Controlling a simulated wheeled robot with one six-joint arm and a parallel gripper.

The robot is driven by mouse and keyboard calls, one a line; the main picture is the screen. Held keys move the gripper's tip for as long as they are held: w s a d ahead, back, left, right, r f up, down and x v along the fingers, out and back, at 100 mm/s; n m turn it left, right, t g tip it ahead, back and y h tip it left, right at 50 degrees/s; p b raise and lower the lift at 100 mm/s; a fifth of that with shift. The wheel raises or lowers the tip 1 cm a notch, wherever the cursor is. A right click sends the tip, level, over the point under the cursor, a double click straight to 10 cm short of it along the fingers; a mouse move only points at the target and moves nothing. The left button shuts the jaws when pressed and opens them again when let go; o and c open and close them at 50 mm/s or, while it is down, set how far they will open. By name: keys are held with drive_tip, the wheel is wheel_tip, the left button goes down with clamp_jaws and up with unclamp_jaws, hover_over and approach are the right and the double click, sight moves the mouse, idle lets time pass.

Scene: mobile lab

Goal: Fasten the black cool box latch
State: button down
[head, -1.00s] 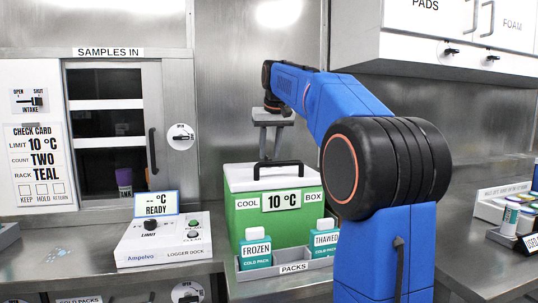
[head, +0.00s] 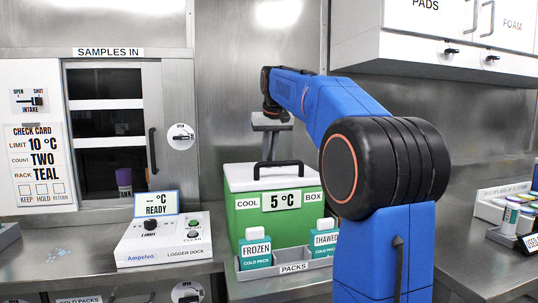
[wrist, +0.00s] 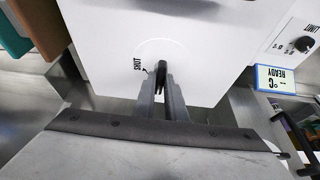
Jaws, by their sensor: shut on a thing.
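The cool box (head: 240,212) is green with a white lid (head: 245,178) and a black carry handle (head: 278,163). Its front display (head: 281,201) reads 5 °C. My gripper (head: 270,145) reaches down over the lid, and its tips are hard to make out behind the handle. In the wrist view my gripper (wrist: 161,92) is shut on the black latch (wrist: 161,72), a slim bar on the white lid. A SHUT label with a small arrow (wrist: 138,63) is printed beside the latch. Part of the latch is hidden between the fingers.
Cold packs marked FROZEN (head: 256,250) and THAWED (head: 324,242) stand in a PACKS tray (head: 292,267) before the box. A logger dock (head: 165,243) reading READY sits to the left. A white wall cabinet (head: 440,55) hangs at upper right.

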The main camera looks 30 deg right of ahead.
drive_tip(key=m+h, duration=0.1)
drive_tip(key=m, duration=0.3)
drive_tip(key=shift+w+a+g, duration=0.1)
drive_tip(key=shift+a+g, duration=0.05)
drive_tip(key=shift+g, duration=0.25)
drive_tip(key=m, duration=0.2)
drive_tip(key=m+g+h, duration=0.1)
drive_tip(key=m, duration=0.1)
drive_tip(key=shift+w+a+m+h, duration=0.1)
drive_tip(key=shift+w+m+h, duration=0.05)
drive_tip(key=shift+m+h, duration=0.15)
drive_tip(key=m+g, duration=0.1)
drive_tip(key=m, duration=0.1)
drive_tip(key=m+g, duration=0.1)
drive_tip(key=m, duration=0.2)
drive_tip(key=shift+w+h, duration=0.15)
drive_tip(key=shift+h, duration=0.15)
drive_tip(key=shift+w+m+g, duration=0.1)
drive_tip(key=shift+m+g, duration=0.8)
drive_tip(key=shift+m, duration=1.1)
drive_tip(key=c, duration=1.8)
unclamp_jaws()
